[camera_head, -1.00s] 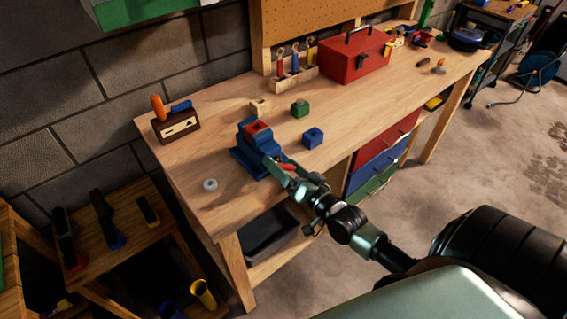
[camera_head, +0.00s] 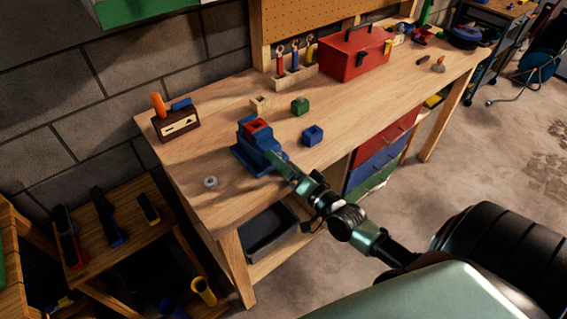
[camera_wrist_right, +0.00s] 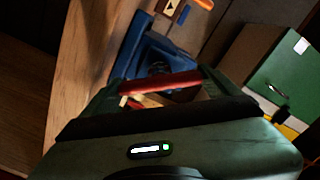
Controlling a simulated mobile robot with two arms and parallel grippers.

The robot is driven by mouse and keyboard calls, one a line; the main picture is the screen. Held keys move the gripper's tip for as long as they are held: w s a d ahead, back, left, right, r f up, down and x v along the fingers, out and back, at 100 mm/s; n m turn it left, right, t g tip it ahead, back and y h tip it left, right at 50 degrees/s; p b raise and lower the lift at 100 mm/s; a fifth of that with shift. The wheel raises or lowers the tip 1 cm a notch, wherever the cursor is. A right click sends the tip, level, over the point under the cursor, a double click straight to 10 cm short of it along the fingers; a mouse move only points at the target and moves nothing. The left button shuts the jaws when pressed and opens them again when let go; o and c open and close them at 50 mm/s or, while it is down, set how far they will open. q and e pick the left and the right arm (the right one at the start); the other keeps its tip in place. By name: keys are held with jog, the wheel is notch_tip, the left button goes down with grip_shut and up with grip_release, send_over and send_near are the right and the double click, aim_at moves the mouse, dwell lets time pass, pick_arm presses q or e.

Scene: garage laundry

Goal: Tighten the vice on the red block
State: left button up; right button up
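A blue vice (camera_head: 252,157) stands near the front left part of the workbench, and it also shows in the wrist view (camera_wrist_right: 150,50). The red block (camera_head: 258,126) sits upright at the vice's top, between the jaws; any gap beside it is too small to tell. The vice's red handle (camera_wrist_right: 160,83) spans between the fingers of my right gripper (camera_wrist_right: 163,90), seeming to touch both. In the head view this gripper (camera_head: 277,162) is at the vice's front, and the handle is hidden. My left gripper is not in view.
On the workbench (camera_head: 215,110) are a green block (camera_head: 300,106), a blue block (camera_head: 313,136), a pale wooden block (camera_head: 260,103) and a grey ring (camera_head: 210,182) near the vice. A red toolbox (camera_head: 350,55) and tool rack (camera_head: 294,75) stand behind. The bench's front edge lies beneath my arm.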

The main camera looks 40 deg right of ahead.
jog(key=shift+o, duration=0.7)
jog(key=shift+s+f, duration=0.2)
jog(key=shift+f, duration=0.1)
jog(key=shift+s+r, duration=0.2)
jog(key=shift+w, duration=0.15)
jog(key=shift+s+f, duration=0.1)
jog(key=shift+s, duration=0.25)
jog(key=s+b, duration=0.1)
jog(key=s, duration=0.6)
jog(key=shift+d+b, duration=0.35)
